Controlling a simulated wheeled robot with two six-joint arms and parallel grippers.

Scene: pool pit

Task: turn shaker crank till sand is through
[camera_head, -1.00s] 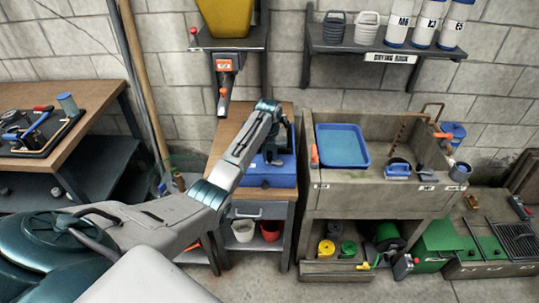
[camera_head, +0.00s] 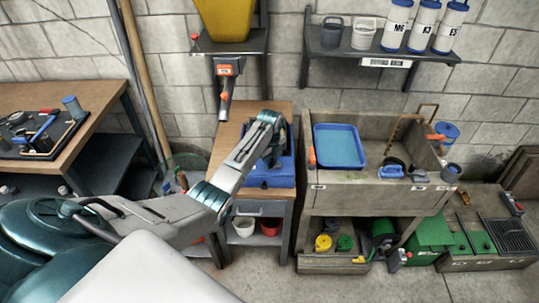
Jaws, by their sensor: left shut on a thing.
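The blue shaker box (camera_head: 272,174) stands on a small wooden-topped bench against the wall. My left arm reaches in from the lower left, and my left gripper (camera_head: 274,150) is at the shaker's upper side, shut on what looks like its crank. The arm's last link hides most of the crank and part of the box. I cannot make out any sand in the shaker. A yellow hopper (camera_head: 225,18) with an orange-handled spout tool (camera_head: 226,85) below it hangs on the wall above. My right gripper does not show.
A workbench (camera_head: 85,100) with tools stands at the left. A sink unit (camera_head: 325,178) with a blue tray (camera_head: 340,147) stands right of the shaker bench. A shelf (camera_head: 380,52) holds buckets and white canisters. A white and a red bucket (camera_head: 270,226) sit below the shaker.

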